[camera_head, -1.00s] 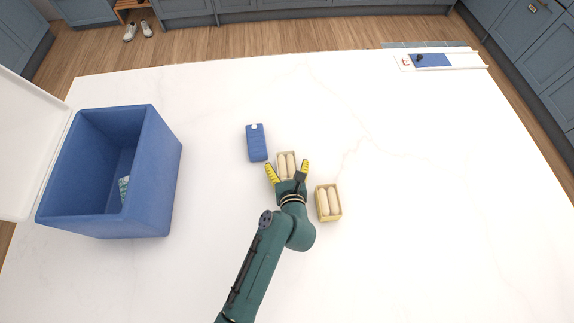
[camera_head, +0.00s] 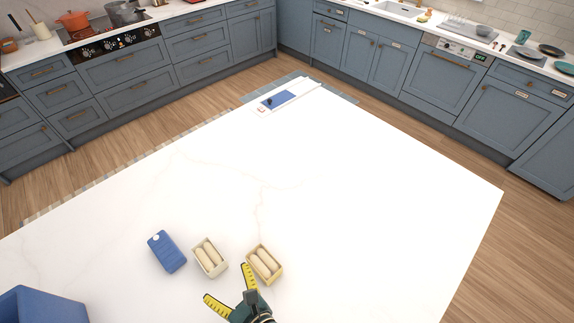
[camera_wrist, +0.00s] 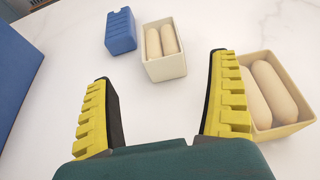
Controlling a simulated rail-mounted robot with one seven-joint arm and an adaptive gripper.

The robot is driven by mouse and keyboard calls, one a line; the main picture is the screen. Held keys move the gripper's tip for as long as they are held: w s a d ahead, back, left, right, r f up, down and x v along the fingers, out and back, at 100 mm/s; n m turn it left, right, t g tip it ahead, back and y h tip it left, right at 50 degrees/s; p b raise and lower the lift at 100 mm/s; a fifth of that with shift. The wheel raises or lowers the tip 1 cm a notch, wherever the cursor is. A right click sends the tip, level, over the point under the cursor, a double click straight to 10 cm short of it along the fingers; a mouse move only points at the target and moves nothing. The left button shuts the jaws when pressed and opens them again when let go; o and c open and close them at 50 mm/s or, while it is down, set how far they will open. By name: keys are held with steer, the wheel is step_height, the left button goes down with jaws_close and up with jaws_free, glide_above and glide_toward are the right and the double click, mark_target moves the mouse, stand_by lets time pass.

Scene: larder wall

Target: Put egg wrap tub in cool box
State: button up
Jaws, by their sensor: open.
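Two small open tubs stand on the white counter, each holding two pale rolls: a cream tub (camera_head: 210,272) and a yellower tub (camera_head: 277,279). I cannot tell which is the egg wrap tub. In the wrist view the cream tub (camera_wrist: 164,69) is ahead, beyond the fingers, and the yellower tub (camera_wrist: 276,131) is at the right, partly hidden by the right finger. My gripper (camera_head: 228,283) is open and empty, on the near side of the tubs. The blue cool box (camera_head: 40,306) is cut off at the lower left; its inside is hidden.
A blue ribbed block (camera_head: 167,252) lies left of the cream tub. A white board with a blue panel (camera_head: 281,99) lies at the counter's far corner. The middle and right of the counter are clear. Blue cabinets (camera_head: 260,50) stand across the floor.

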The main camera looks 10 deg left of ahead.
steer(key=w+d+r+n+t+h, duration=0.25)
steer(key=w+d+r+n, duration=0.35)
steer(key=r, duration=0.5)
steer(key=w+d+r+n+t+h, duration=0.1)
steer(key=w+d+r+n+t, duration=0.45)
steer(key=r, duration=0.55)
steer(key=d+r+n+t+h, duration=0.1)
steer(key=d+r+n+h, duration=0.1)
steer(key=r, duration=0.5)
steer(key=d+r+n+t+h, duration=0.1)
steer(key=d+r+n+t, duration=0.1)
steer(key=d+r+n, duration=0.3)
step_height(320, 180, up, 2)
steer(key=shift+s+r+n+h, duration=0.1)
steer(key=shift+s+n+h, duration=0.25)
steer(key=shift+n, duration=0.5)
steer(key=shift+o, duration=0.5)
steer(key=s+d+r+n+t+h, duration=0.3)
steer(key=s+d+r+n+h, duration=0.1)
steer(key=r, duration=0.6)
steer(key=shift+s+d+n+h, duration=0.3)
steer(key=shift+s+d+h, duration=0.15)
steer(key=shift+d, duration=0.7)
steer(key=shift+y, duration=0.25)
